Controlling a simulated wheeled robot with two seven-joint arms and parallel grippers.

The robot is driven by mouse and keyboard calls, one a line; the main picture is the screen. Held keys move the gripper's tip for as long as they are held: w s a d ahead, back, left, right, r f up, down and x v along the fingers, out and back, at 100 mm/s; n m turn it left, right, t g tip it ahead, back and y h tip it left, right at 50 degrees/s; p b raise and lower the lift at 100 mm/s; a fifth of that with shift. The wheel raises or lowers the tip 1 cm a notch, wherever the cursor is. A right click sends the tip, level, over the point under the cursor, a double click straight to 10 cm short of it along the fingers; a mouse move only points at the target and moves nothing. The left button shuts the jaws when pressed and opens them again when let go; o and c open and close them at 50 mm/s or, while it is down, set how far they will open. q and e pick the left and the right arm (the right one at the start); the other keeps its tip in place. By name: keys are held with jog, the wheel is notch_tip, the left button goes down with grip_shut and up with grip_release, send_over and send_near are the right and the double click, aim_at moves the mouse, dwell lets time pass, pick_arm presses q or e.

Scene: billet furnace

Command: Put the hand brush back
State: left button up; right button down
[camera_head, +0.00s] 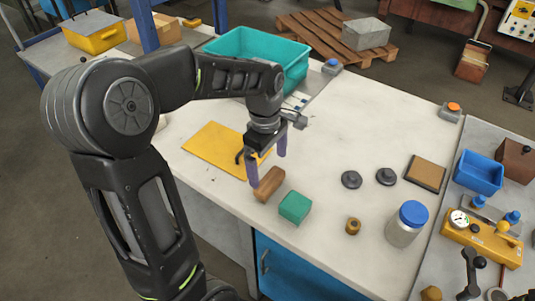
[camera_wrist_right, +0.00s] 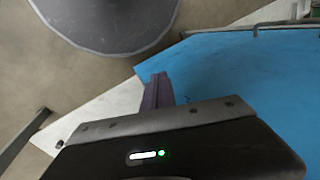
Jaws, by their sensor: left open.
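A brown wooden block (camera_head: 269,184) lies on the pale worktop, left of a green block (camera_head: 295,207). It may be the hand brush, but I see no bristles. My left gripper (camera_head: 267,160) points down just above and behind the brown block, with its two purple fingers apart and nothing between them. One fingertip comes close to the block's left end; I cannot tell if they touch. In the right wrist view, my right gripper (camera_wrist_right: 157,92) shows as one purple finger shape before a blue panel (camera_wrist_right: 235,75); its opening is unclear.
A yellow mat (camera_head: 211,150) lies left of my left gripper, and a teal bin (camera_head: 284,52) stands behind. Two dark discs (camera_head: 351,180), a brown-topped pad (camera_head: 425,173), a small brown piece (camera_head: 353,226) and a blue-lidded jar (camera_head: 405,225) stand to the right. The middle worktop is clear.

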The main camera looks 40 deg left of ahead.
aim_at(267, 178)
pick_arm(q)
notch_tip(267, 178, up, 4)
jog(key=shift+a+f, duration=0.1)
dwell(0.7)
